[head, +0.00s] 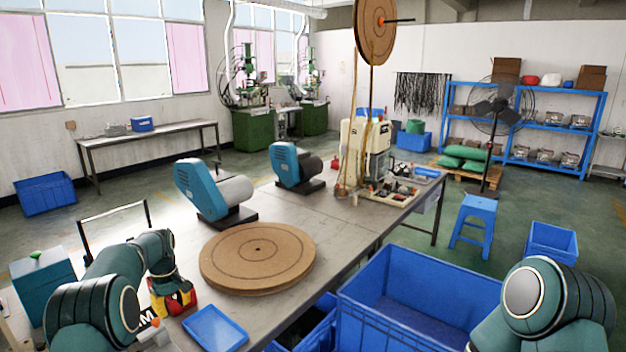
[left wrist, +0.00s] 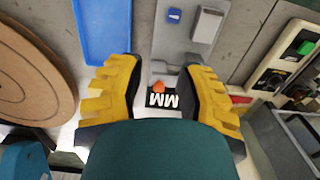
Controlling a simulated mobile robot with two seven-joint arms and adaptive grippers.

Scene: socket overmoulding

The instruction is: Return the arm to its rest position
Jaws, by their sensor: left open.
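My left arm (head: 110,285) reaches in from the lower left over the near end of the grey table (head: 345,218). Its yellow and red gripper (head: 174,302) points down beside the blue tray (head: 215,328) and left of the brown round disc (head: 258,258). In the left wrist view the yellow fingers of this gripper (left wrist: 160,92) stand wide apart with nothing between them in their grasp. Below them are an orange knob and a black label with white letters on a grey fixture (left wrist: 182,40). My right arm (head: 545,300) shows at the lower right; its gripper is out of view.
Two blue-and-grey machines (head: 212,190) stand on the table behind the disc. A large blue crate (head: 420,300) stands right of the table. A teal box (head: 43,285) lies left of my left arm. A blue stool (head: 474,225) stands on the floor farther back.

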